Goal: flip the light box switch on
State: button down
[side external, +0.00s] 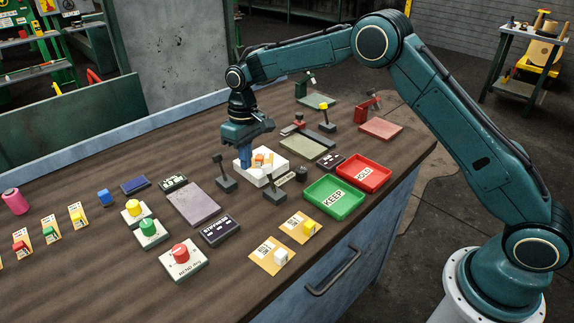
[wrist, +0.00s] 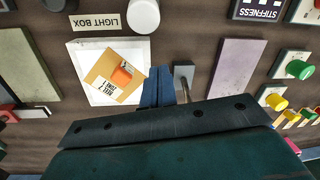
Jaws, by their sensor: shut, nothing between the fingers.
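The light box (side external: 251,175) is a low white box with a tan card and an orange piece on its top. In the wrist view the light box (wrist: 75,62) lies left of my fingers. My gripper (side external: 245,164) points down at the box's left side, its blue fingers together and empty; the wrist view shows the fingers (wrist: 158,84) by the box edge. A dark lever on a square base (side external: 226,184) stands left of the box, and its base (wrist: 183,72) is just right of my fingers. Which lever is the switch is unclear.
The LIGHT BOX label (wrist: 96,22) lies beside a pale round top (wrist: 143,16). A green KEEP tray (side external: 334,198) and a red HOLD tray (side external: 363,173) are to the right. A purple plate (side external: 193,204) and coloured buttons (side external: 148,229) are to the left.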

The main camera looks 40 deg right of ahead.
aim_at(268, 169)
jog(key=shift+s+d, duration=0.1)
jog(key=shift+s, duration=0.25)
jog(key=shift+s+d+r, duration=0.25)
jog(key=shift+s+r, duration=0.1)
jog(key=shift+s, duration=0.4)
jog(key=shift+s+d+r, duration=0.2)
jog(key=shift+s+r, duration=0.1)
jog(key=shift+s, duration=0.4)
jog(key=shift+s+r+t, duration=0.25)
jog(key=shift+s+t, duration=0.3)
jog(key=shift+t, duration=0.15)
jog(key=shift+s+r+t, duration=0.25)
jog(key=shift+s+t, duration=0.25)
jog(key=shift+t, duration=0.1)
jog(key=shift+s+r+t, duration=0.15)
jog(key=shift+s+t, duration=0.65)
jog(key=shift+t, duration=0.15)
jog(key=shift+s+r+t, duration=0.1)
jog(key=shift+s+t, duration=0.65)
jog(key=shift+t, duration=0.2)
jog(key=shift+s+f, duration=0.1)
jog(key=shift+s, duration=1)
